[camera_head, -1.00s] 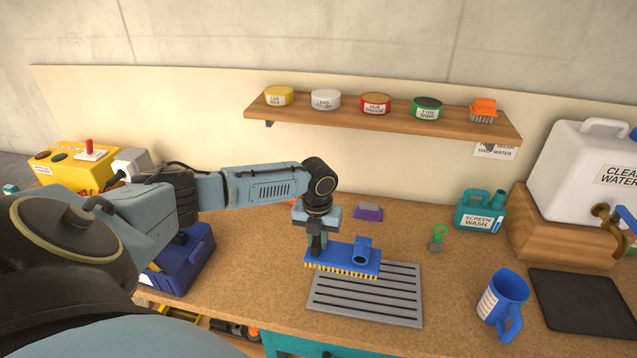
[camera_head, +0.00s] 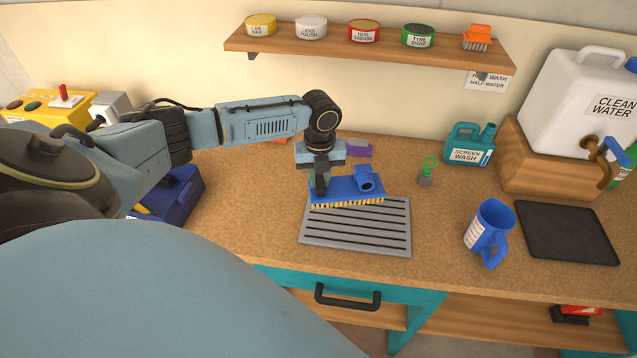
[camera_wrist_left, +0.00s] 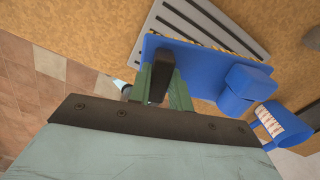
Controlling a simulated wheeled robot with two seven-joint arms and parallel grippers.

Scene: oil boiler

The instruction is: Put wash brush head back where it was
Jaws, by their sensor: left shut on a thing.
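The wash brush head (camera_head: 347,190) is a blue block with yellow bristles below and a round blue socket on top. My left gripper (camera_head: 322,180) is shut on its left end. The brush head is at the back edge of the grey slatted tray (camera_head: 355,240), bristles down; I cannot tell if the bristles touch it. In the left wrist view the blue brush head (camera_wrist_left: 200,68) spans beyond the gripper fingers (camera_wrist_left: 160,80), with the slatted tray (camera_wrist_left: 185,15) behind it. My right gripper is not in view.
A purple item (camera_head: 358,149), a small green-handled item (camera_head: 427,172) and a teal screen wash can (camera_head: 468,146) stand behind. A shelf (camera_head: 370,53) with tins runs above. The front half of the tray is bare.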

